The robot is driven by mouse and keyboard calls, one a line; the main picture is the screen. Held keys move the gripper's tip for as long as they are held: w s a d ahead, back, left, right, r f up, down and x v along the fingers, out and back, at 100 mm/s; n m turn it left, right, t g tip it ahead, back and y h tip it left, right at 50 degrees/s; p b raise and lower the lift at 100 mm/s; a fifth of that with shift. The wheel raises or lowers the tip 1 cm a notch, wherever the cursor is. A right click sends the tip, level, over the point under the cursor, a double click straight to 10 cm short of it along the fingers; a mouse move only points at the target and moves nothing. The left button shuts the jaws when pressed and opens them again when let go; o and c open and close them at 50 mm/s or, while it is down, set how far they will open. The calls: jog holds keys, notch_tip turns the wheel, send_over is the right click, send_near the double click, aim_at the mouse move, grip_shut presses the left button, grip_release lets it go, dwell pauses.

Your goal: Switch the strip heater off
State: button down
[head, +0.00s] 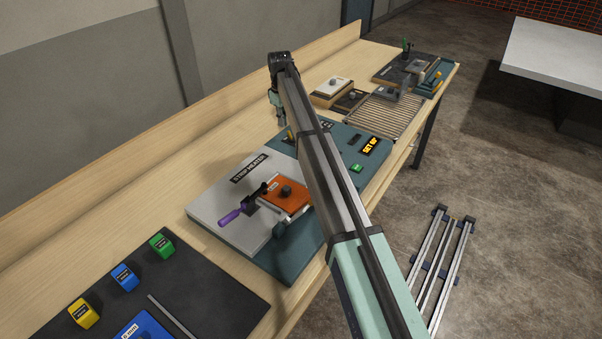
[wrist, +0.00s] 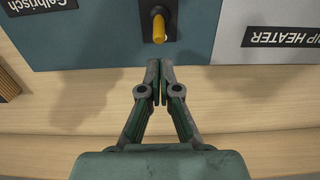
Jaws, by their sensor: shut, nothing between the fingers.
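The strip heater is a pale grey panel (head: 215,198) with a black "STRIP HEATER" label (head: 248,167), set beside a teal console (head: 345,188) on the bench. In the wrist view the label (wrist: 280,35) is upside down at the upper right. A yellow lever (wrist: 159,27) on a black base stands on the teal panel (wrist: 90,35); a bit of yellow shows beside my arm in the head view. My gripper (wrist: 160,82) is shut and empty, its tips apart from the lever in the picture, over the panel's edge. My arm hides part of the console in the head view.
An orange block (head: 288,197) and a purple-handled clamp (head: 231,217) sit on the panel. A dark mat (head: 215,285) with coloured blocks is nearer. Bare wood (head: 110,215) lies along the back.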

jog(key=shift+f, duration=1.15)
jog(key=shift+s+d, duration=0.45)
jog(key=shift+d, duration=0.25)
jog(key=shift+s+d, duration=0.2)
jog(key=shift+d, duration=0.1)
jog(key=shift+r, duration=0.15)
notch_tip(320, 180, up, 7)
jog(key=p, duration=0.2)
jog(key=shift+w+a+p, duration=0.25)
jog(key=shift+a+p, duration=0.15)
dwell(0.5)
